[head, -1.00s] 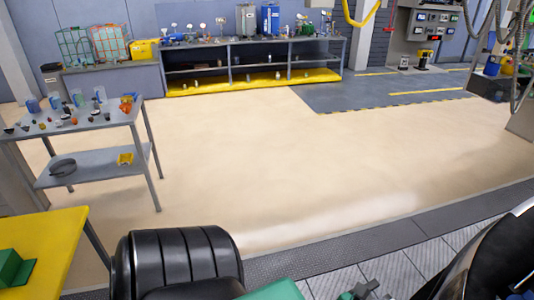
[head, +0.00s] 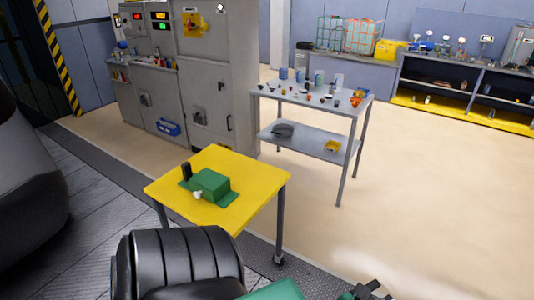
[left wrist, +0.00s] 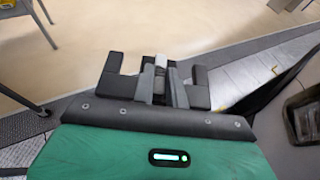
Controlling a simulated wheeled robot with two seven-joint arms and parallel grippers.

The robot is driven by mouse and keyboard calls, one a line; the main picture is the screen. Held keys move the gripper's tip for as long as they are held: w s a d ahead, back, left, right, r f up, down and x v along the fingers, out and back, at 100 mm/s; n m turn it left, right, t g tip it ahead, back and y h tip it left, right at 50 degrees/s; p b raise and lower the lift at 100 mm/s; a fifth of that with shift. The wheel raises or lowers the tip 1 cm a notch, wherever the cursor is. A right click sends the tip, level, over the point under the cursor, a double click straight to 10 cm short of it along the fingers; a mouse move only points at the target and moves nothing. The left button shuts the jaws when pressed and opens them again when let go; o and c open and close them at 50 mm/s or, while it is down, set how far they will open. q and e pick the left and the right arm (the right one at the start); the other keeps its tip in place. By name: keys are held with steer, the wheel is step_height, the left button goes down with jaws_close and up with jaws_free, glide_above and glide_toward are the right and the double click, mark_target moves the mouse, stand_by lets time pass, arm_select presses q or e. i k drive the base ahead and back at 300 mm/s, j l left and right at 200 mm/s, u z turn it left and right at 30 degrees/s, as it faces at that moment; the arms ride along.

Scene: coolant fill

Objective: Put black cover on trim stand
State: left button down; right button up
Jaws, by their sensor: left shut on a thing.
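My left gripper (left wrist: 155,82) is shut on a small dark piece (left wrist: 160,70) with a pale top end, seen between its black fingers. It looks like the black cover, but its shape is mostly hidden. In the head view only part of my left gripper (head: 366,290) shows at the bottom edge. A yellow-topped stand (head: 262,178), perhaps the trim stand, stands left of centre, beyond and left of my gripper. On it sit a green block (head: 210,185) on a green base, a black upright piece (head: 186,171) and a small white knob (head: 197,195). My right gripper is not in view.
A grey two-level table (head: 330,108) with several small items stands behind the yellow stand. Grey cabinets (head: 205,80) stand behind at left. A large dark body (head: 30,180) fills the left edge. Open beige floor (head: 420,190) lies to the right.

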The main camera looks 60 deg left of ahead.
mark_target(235, 168)
steer(key=j+u, duration=0.1)
steer(key=u, duration=0.3)
steer(key=i+u, duration=0.15)
steer(key=u, duration=0.25)
steer(key=i+j+u, duration=0.1)
steer(key=u, duration=0.3)
steer(key=i+u, duration=0.1)
steer(key=u, duration=0.3)
steer(key=i+u, duration=0.25)
steer(key=u, duration=0.15)
steer(key=i+l+u, duration=0.15)
steer(key=u, duration=0.25)
steer(key=i+l+u, duration=0.2)
steer(key=u, duration=0.2)
steer(key=i+l+u, duration=0.25)
steer(key=u, duration=0.15)
steer(key=i+l, duration=0.15)
steer(key=l, duration=0.15)
steer(key=i+l+u, duration=0.1)
steer(key=l, duration=0.25)
steer(key=i+l, duration=0.25)
steer(key=i+l+u, duration=0.1)
steer(key=l, duration=0.3)
steer(key=i+l, duration=0.15)
steer(key=l, duration=0.2)
